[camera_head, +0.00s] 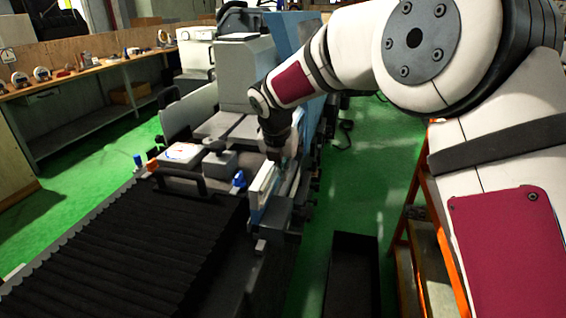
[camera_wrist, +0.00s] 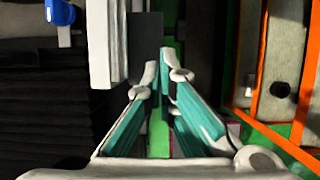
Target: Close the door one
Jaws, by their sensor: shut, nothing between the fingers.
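The grinder (camera_head: 245,75) stands in the middle of the head view. A narrow white upright panel (camera_head: 262,187), which may be door one, is at its near right side. I cannot tell how far it stands open. A pale panel edge also shows at the upper left of the wrist view (camera_wrist: 103,45), just left of my fingers. My gripper (camera_wrist: 160,62) is shut and empty, its teal-sided fingers meeting near the tips. In the head view it is above and behind the white panel, and its fingertips are mostly hidden by the machine and my wrist.
A black bellows cover (camera_head: 120,250) fills the lower left. A blue knob (camera_head: 238,180) is close to the panel. An orange-framed rack (camera_head: 412,225) and a dark open box (camera_head: 352,275) are on the right.

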